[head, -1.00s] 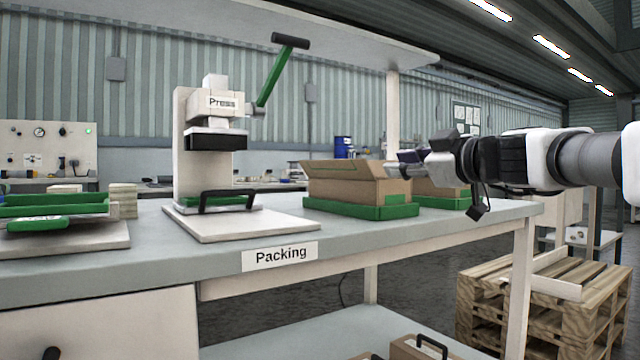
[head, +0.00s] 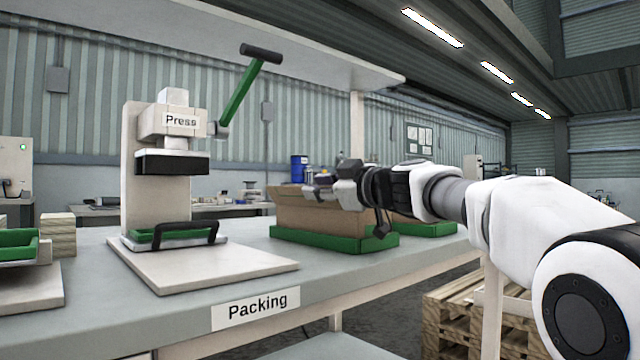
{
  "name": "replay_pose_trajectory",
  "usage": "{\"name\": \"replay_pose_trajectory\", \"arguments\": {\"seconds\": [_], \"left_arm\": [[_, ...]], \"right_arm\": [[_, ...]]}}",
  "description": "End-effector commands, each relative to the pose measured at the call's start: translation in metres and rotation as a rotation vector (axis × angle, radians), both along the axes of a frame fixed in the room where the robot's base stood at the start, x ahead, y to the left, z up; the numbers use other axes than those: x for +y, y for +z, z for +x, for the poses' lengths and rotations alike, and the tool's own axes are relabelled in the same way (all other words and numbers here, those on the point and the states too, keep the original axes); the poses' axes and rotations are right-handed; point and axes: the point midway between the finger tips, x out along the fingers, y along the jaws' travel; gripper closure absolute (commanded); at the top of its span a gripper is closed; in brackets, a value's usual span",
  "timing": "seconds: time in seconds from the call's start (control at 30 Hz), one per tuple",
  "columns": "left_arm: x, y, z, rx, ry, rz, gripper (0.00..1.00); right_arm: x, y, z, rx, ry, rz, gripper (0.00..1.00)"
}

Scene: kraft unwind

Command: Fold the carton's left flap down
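The brown carton (head: 305,219) stands in a green tray (head: 318,240) on the packing bench, right of the press. Its upper right part and much of its top are hidden behind my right gripper (head: 312,190), which reaches in from the right at the carton's top edge. I cannot tell whether the fingers touch a flap, or whether they are open or shut. The left flap's state is hard to make out; a slanted brown edge shows at the top left. My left gripper is not in view.
A press (head: 165,165) with a green lever stands left of the carton on a pale base plate. A second green tray (head: 440,229) is behind at the right. A wooden pallet stack (head: 455,315) is on the floor. The bench front is clear.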

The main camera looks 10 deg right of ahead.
Motion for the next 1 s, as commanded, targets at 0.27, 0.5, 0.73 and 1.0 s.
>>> {"name": "replay_pose_trajectory", "arguments": {"seconds": [0.27,0.5,0.73,1.0], "left_arm": [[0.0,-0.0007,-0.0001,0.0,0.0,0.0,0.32],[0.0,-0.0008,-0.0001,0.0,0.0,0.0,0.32],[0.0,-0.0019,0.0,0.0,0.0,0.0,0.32],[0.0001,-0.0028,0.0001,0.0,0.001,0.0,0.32]], "right_arm": [[-0.0002,-0.0004,-0.0004,0.0,0.0,0.0,1.0],[-0.0004,-0.0004,-0.0003,0.003,0.0,0.004,1.0],[-0.0026,0.0011,0.0014,0.038,0.0,0.053,1.0],[-0.0085,0.0054,0.0057,0.139,0.001,0.191,1.0]]}}
